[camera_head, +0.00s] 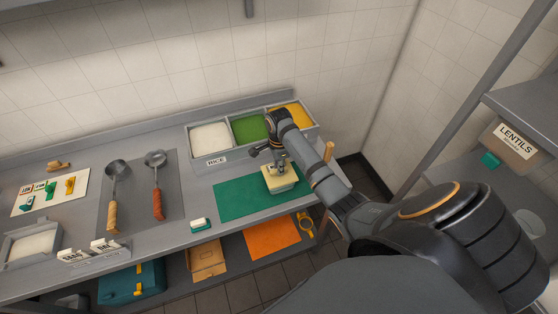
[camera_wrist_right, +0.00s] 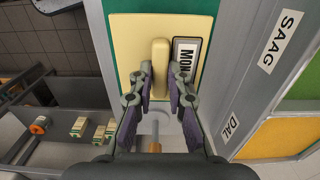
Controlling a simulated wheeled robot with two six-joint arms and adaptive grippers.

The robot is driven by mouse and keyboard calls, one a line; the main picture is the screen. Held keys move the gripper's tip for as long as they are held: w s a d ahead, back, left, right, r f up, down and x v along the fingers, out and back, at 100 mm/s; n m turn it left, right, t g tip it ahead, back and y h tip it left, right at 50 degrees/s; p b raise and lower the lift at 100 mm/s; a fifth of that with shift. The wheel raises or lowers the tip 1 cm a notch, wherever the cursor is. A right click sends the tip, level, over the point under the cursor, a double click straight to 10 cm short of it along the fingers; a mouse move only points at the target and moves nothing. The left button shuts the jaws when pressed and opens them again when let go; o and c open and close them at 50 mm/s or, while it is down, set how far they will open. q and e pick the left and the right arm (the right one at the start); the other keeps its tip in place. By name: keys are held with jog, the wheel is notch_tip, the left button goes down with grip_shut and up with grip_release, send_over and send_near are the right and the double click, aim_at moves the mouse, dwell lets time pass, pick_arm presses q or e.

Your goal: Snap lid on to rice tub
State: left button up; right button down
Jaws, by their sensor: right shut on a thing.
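A cream block-like lid or lidded tub (camera_head: 286,186) is on or just above the green mat (camera_head: 237,198) at the counter's right. I cannot tell lid and tub apart there. In the right wrist view the cream lid (camera_wrist_right: 130,45) has a raised handle (camera_wrist_right: 160,55) and a partly hidden label starting "MON". My right gripper (camera_wrist_right: 160,88) is shut on the handle; it comes from above in the head view (camera_head: 277,168). The open bin of white grains (camera_head: 210,136) has a RICE label below it. My left gripper is not in view.
Green (camera_head: 250,128) and yellow bins (camera_head: 290,113) stand behind the mat. A small white-and-green block (camera_head: 200,224) lies left of it. Two ladles rest on a grey mat (camera_head: 137,187) farther left. A LENTILS bin (camera_head: 511,146) stands on the right shelf.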

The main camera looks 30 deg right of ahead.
jog(key=shift+f, duration=0.4)
jog(key=c, duration=1.2)
grip_release()
notch_tip(320, 180, up, 8)
jog(key=shift+f, duration=0.25)
